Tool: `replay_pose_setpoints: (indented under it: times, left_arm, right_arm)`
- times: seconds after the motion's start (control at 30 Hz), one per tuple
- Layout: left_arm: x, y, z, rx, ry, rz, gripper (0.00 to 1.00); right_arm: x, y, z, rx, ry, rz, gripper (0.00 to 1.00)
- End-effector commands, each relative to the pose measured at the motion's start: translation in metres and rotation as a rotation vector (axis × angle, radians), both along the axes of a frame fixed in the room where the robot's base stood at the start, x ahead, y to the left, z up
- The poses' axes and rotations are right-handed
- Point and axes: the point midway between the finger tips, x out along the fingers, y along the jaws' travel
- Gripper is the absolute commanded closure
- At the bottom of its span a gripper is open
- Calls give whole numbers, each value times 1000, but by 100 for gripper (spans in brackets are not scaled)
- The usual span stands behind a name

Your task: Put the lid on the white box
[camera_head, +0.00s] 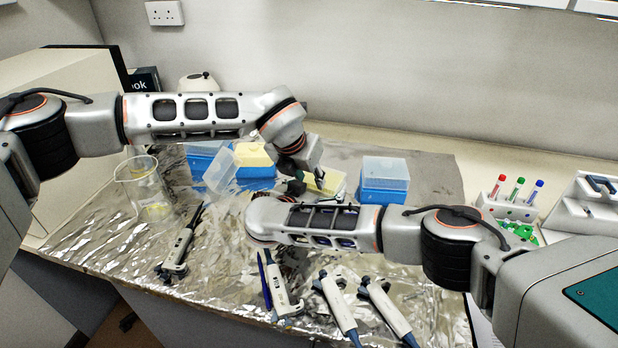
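No plainly white box stands out. A blue box with a cream top (254,158) stands open at the back middle. A clear lid (220,171) leans tilted against its left side. A second cream piece (328,181) shows right of my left gripper (298,183), partly hidden by it. My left gripper points down at the back middle, right of the open blue box; its fingers are small and dark, and I cannot tell whether they touch the cream piece. My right arm reaches in from the right across the middle; its gripper is hidden behind its own links.
Blue boxes with clear lids stand at the back left (201,157) and back right (384,180). A glass beaker (147,190) stands at left. Several pipettes (337,305) lie in front. A tube rack (508,206) is at right.

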Motion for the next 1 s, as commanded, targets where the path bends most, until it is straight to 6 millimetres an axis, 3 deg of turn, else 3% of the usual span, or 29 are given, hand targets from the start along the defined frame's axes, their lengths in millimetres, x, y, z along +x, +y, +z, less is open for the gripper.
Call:
replay_pose_setpoints:
  times: [0.37, 0.8, 1.0]
  left_arm:
    - [-4, 1, 9, -2, -1, 0, 69]
    - [-40, 18, 81, -1, -3, 0, 69]
    - [-50, 22, 101, 0, -1, -1, 69]
  right_arm:
    - [0, 0, 0, 0, -1, 0, 54]
    - [0, 0, 0, 0, -1, 0, 54]
    - [0, 0, 0, 0, -1, 0, 54]
